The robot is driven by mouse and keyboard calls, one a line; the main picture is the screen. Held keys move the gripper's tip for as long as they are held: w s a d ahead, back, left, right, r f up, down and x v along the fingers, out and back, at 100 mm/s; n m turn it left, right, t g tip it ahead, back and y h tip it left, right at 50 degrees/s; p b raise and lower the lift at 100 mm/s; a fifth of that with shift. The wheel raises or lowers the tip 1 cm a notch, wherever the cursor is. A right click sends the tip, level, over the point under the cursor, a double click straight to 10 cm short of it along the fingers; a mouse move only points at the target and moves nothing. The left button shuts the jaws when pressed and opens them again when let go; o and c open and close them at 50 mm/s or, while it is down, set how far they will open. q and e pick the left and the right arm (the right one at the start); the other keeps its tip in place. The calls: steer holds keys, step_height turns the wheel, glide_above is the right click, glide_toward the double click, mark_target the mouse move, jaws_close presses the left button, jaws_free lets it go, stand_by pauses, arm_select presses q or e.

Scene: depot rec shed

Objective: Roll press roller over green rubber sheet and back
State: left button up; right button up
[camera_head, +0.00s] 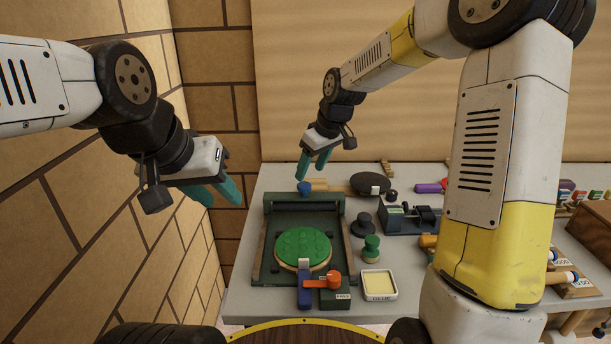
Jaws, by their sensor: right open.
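The green rubber sheet (302,247) is round and lies on a paddle in the dark green press frame. The paddle's blue handle (304,291) points toward me, by an orange lever (322,281) on a small block. The press roller (304,206) appears to be the dark green bar across the back of the frame, beyond the sheet. My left gripper (216,194) is in the air left of the press, its teal fingers apart and empty. My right gripper (313,168) is open and empty above the table's back area, beyond the press.
A black-faced paddle (370,183) lies behind the press. Right of the press are a green-knobbed tool (371,246), a glue tray (379,285) and a small machine (410,217). My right arm hides part of the table's right side. A brick wall (190,265) stands close on the left.

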mark_target(304, 184)
steer(key=x, duration=0.6)
jaws_close()
